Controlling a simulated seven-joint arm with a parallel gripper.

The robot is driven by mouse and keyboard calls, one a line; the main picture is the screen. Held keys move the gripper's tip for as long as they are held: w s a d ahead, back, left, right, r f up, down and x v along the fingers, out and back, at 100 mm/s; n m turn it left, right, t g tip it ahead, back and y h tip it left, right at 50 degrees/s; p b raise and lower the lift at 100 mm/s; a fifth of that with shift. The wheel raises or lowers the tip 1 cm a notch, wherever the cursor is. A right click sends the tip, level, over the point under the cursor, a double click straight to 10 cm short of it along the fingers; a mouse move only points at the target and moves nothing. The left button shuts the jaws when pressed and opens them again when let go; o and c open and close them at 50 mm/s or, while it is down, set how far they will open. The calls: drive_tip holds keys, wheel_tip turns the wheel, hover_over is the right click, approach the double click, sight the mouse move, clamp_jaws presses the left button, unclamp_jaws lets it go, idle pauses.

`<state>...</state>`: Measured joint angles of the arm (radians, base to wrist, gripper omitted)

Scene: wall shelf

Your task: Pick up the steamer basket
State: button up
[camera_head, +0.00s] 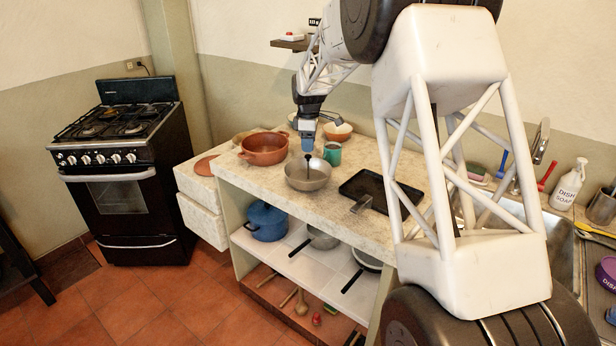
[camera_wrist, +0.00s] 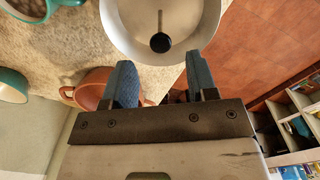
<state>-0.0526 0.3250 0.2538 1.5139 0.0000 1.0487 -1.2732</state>
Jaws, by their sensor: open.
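The steamer basket (camera_head: 318,182) looks like a round, grey, shallow bowl with a thin central post topped by a dark knob. It stands near the front edge of the stone counter. In the wrist view the basket (camera_wrist: 128,22) is cut off by the top edge, its knob just beyond my fingertips. My gripper (camera_head: 307,148) points down above the basket, close to the knob. In the wrist view my gripper (camera_wrist: 162,72) has its two blue fingers apart with nothing between them.
A terracotta pot (camera_head: 264,150) stands left of the basket and a teal cup (camera_head: 332,154) just behind it. A black tray (camera_head: 382,190) lies to the right. A shelf below holds a blue pot (camera_head: 266,222). Bare counter (camera_head: 245,180) shows at the left front.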

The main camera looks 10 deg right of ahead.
sight(308, 156)
drive_tip(key=shift+f, duration=1.3)
drive_tip(key=shift+f, duration=2.6)
clamp_jaws()
